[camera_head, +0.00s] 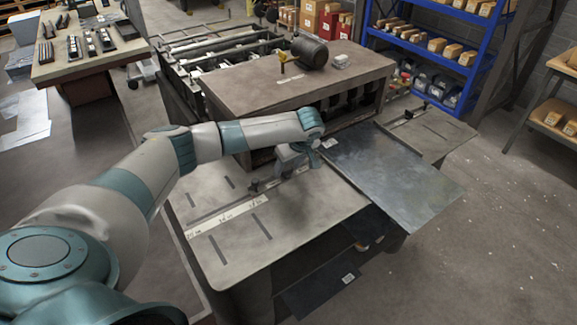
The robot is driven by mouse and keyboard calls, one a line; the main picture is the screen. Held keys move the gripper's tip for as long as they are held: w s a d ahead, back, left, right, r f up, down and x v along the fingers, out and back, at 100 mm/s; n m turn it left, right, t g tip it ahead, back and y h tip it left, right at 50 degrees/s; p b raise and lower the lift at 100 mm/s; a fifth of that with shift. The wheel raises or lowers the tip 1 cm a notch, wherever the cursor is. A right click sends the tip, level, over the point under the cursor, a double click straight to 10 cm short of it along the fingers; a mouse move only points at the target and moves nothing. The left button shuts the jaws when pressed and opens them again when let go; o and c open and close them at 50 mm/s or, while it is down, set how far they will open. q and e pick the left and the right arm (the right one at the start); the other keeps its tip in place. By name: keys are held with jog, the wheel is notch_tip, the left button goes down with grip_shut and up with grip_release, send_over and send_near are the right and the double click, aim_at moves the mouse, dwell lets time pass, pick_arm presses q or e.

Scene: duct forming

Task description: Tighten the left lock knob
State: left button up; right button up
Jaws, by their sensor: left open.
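My left gripper (286,174) hangs below my wrist over the back of the machine's grey table. It is small and partly hidden by my own wrist, and I cannot see anything held in it. A small dark knob (254,186) stands on the table to the left of the gripper, near the scale strip, and looks apart from it. Another dark knob (409,113) stands on the right table wing. A dark sheet of metal (390,172) lies flat to the right of the gripper, its front corner overhanging the table. My right gripper is out of view.
The machine housing (290,85) rises behind the gripper, with a motor (309,52) and a yellow handle (284,60) on top. The front of the grey table (250,255) is clear. A blue shelf (462,70) stands at the back right.

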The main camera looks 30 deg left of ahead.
pick_arm(q)
jog(key=c, duration=1.1)
jog(key=shift+o, duration=0.2)
jog(key=shift+s+r+m+p, duration=0.15)
jog(key=shift+m+p, duration=0.55)
jog(key=shift+p, duration=0.4)
jog(key=shift+m+t+h+p, duration=0.3)
jog(key=shift+m+t+p, duration=0.15)
jog(key=shift+m, duration=0.25)
jog(key=o, duration=1.1)
jog(key=shift+c, duration=0.2)
